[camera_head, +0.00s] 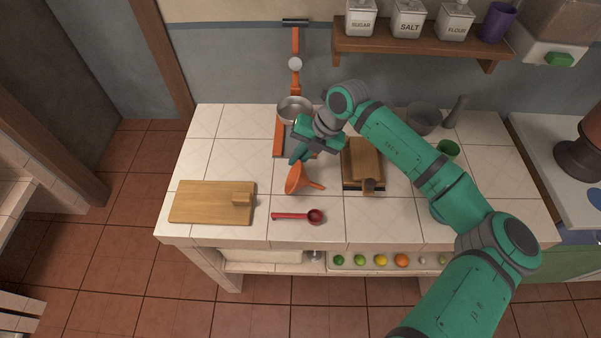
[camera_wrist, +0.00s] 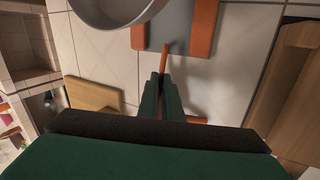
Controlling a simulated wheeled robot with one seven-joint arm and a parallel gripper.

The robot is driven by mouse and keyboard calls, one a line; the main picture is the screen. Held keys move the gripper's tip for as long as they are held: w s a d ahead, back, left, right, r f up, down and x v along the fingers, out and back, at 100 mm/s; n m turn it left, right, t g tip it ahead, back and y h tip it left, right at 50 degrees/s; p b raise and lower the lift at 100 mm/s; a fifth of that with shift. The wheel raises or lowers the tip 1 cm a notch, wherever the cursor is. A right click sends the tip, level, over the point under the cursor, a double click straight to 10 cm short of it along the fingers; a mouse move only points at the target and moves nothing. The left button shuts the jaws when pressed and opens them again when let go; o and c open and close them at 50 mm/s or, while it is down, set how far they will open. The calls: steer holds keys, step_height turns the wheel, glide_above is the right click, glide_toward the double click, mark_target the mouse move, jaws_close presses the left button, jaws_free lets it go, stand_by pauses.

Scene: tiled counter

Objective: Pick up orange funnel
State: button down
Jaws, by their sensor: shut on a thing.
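The orange funnel (camera_head: 293,180) is at the middle of the tiled counter in the head view, tilted with its spout toward the right. My gripper (camera_head: 297,159) is above it, fingers pointing down, and is shut on its rim. In the wrist view my gripper (camera_wrist: 164,78) has its two green fingers close together with a thin orange edge of the funnel (camera_wrist: 164,57) between them. Most of the funnel is hidden behind the fingers there. Whether it is clear of the counter I cannot tell.
A scale with a metal bowl (camera_head: 295,107) stands just behind the gripper. A wooden board (camera_head: 205,203) lies left, a red scoop (camera_head: 290,216) in front, and a wooden block-like item (camera_head: 362,160) right. Bare tile lies between them.

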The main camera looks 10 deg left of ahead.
steer(key=shift+r, duration=0.8)
steer(key=s+r, duration=1.1)
steer(key=s, duration=0.3)
steer(key=shift+a+r, duration=0.2)
steer(key=shift+a, duration=0.1)
